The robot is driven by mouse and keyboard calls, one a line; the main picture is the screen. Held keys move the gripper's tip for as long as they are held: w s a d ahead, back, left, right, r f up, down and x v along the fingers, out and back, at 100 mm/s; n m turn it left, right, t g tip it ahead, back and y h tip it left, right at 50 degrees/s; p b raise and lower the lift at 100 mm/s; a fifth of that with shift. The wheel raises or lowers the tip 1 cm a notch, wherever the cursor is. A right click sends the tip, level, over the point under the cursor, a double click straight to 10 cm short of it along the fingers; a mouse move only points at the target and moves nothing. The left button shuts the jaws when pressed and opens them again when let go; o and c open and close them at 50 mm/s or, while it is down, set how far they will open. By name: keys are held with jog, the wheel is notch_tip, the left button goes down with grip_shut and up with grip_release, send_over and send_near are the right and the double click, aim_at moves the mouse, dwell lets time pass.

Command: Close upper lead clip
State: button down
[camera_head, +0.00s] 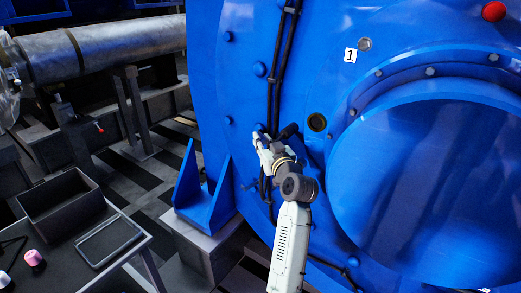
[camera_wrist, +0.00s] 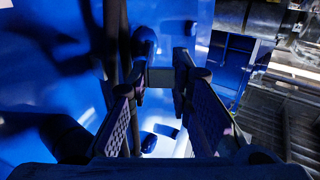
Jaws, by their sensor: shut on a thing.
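The black lead (camera_head: 275,82) runs down the face of the big blue motor housing (camera_head: 235,75), with a small clip (camera_head: 290,9) near the top edge of the head view. My gripper (camera_head: 263,139) is against the housing lower down, beside the lead. In the wrist view the dark lead (camera_wrist: 113,45) passes just left of my fingers. My gripper (camera_wrist: 161,82) is shut on a small grey piece (camera_wrist: 160,77) between its fingertips, seemingly part of a lead clip. The fingers hide most of it, so I cannot tell whether it encloses the lead.
A round blue cover (camera_head: 425,185) bulges out on the right. A blue bracket (camera_head: 205,195) stands left of my arm. A grey table (camera_head: 120,260) with an open box (camera_head: 62,205) is at lower left. A metal shaft (camera_head: 105,48) lies behind.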

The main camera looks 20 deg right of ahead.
jog(key=shift+w+a+f+n+y+b, duration=0.15)
jog(key=shift+n+y+b, duration=0.45)
jog(key=shift+y, duration=0.3)
jog(key=c, duration=1.6)
grip_release()
jog(key=shift+a, duration=0.1)
jog(key=shift+o, duration=0.6)
jog(key=shift+d, duration=0.25)
jog(key=shift+r+h+p, duration=0.2)
jog(key=shift+h+p, duration=0.1)
